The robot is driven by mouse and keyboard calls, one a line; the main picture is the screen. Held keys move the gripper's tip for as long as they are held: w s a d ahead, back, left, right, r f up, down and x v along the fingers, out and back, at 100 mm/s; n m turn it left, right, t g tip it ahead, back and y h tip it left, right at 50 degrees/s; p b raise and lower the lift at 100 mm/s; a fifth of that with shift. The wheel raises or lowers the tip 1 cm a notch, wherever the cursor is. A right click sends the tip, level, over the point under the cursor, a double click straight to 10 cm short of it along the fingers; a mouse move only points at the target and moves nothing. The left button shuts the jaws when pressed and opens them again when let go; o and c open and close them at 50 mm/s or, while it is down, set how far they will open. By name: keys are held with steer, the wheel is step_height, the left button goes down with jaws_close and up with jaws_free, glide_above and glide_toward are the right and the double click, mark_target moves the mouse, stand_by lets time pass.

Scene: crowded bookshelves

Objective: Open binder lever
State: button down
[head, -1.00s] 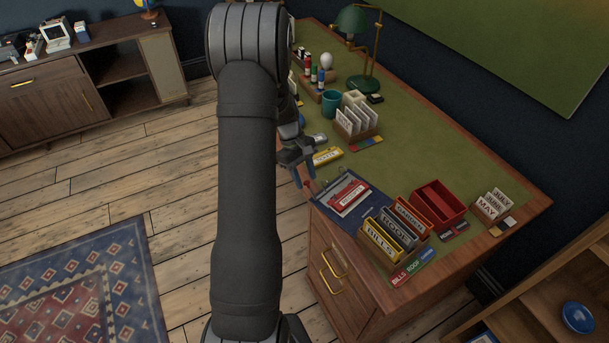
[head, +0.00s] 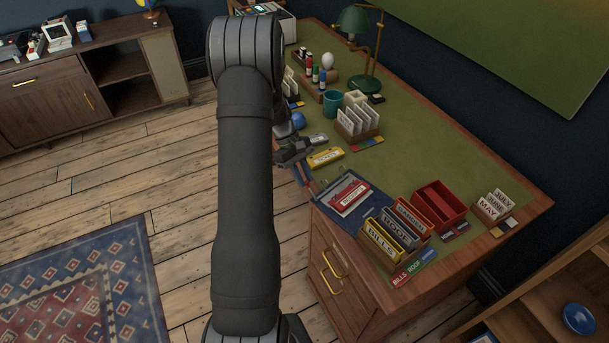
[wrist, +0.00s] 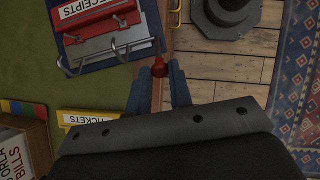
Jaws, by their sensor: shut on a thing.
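The binder mechanism with a red RECEIPTS label (head: 350,194) lies on a dark blue board (head: 375,206) at the desk's left edge. The wrist view shows its red part (wrist: 98,18) and metal rings (wrist: 112,52) at the top. The lever's red knob (wrist: 159,68) sits between the blue fingertips of my gripper (wrist: 159,80), at the desk edge. My gripper is shut on the lever. In the head view my gripper (head: 304,174) is beside the board's left corner, partly hidden by my arm.
A yellow TICKETS label (wrist: 88,117) lies close by on the green desk top. The BILLS binder (head: 382,242) and others stand in front, beside a red box (head: 438,203). A card holder (head: 358,122), teal cup (head: 332,103) and lamp (head: 356,50) stand farther back.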

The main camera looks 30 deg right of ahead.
steer(key=c, duration=1.3)
jaws_free()
steer(key=v, duration=1.7)
steer(key=shift+w+r, duration=0.1)
steer(key=shift+r, duration=0.1)
steer(key=x, duration=1.7)
steer(key=shift+f, duration=0.2)
